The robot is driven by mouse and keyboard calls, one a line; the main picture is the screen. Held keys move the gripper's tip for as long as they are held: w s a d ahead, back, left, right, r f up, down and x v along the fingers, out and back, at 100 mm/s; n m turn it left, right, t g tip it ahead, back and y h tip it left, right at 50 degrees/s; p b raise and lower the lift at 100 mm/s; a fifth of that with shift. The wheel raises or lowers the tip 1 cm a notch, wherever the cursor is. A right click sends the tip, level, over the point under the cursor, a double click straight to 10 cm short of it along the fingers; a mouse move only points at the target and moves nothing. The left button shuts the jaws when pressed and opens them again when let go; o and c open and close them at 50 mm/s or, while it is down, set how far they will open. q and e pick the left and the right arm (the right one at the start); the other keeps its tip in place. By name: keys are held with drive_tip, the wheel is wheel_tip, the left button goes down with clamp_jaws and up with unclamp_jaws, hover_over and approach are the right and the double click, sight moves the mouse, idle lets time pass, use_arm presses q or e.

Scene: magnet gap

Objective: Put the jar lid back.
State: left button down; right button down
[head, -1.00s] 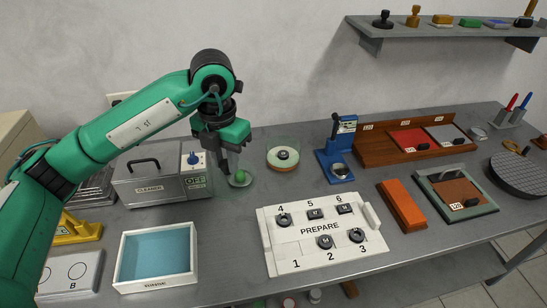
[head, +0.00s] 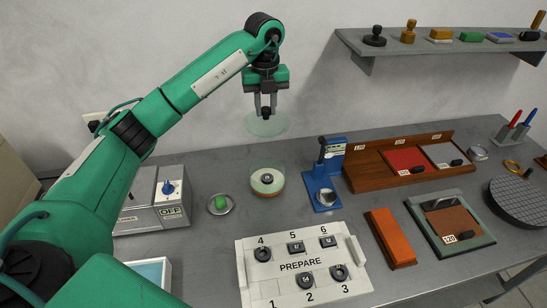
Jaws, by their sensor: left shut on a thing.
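The jar (head: 267,181) is a low, round, clear-walled vessel on the bench, open at the top, with a dark ring-like piece on a pale and orange inside. The jar lid (head: 266,125) is a thin, clear, greenish disc. My left gripper (head: 265,114) is shut on the lid from above, its fingers pointing down. It holds the lid roughly level, well above the bench and, in the picture, straight above the jar. The fingers partly hide the lid's grip. My right gripper is out of view.
The grey cleaner box (head: 143,214) is further left. A blue device (head: 322,190) stands close right of the jar. The white PREPARE panel (head: 328,240) lies in front.

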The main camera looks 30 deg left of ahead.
use_arm(q)
wheel_tip(320, 180, down, 17)
drive_tip(key=p, duration=0.3)
drive_tip(key=shift+f, duration=0.15)
drive_tip(key=shift+f, duration=0.65)
drive_tip(key=c, duration=1.2)
unclamp_jaws()
drive_tip(key=shift+r, duration=0.1)
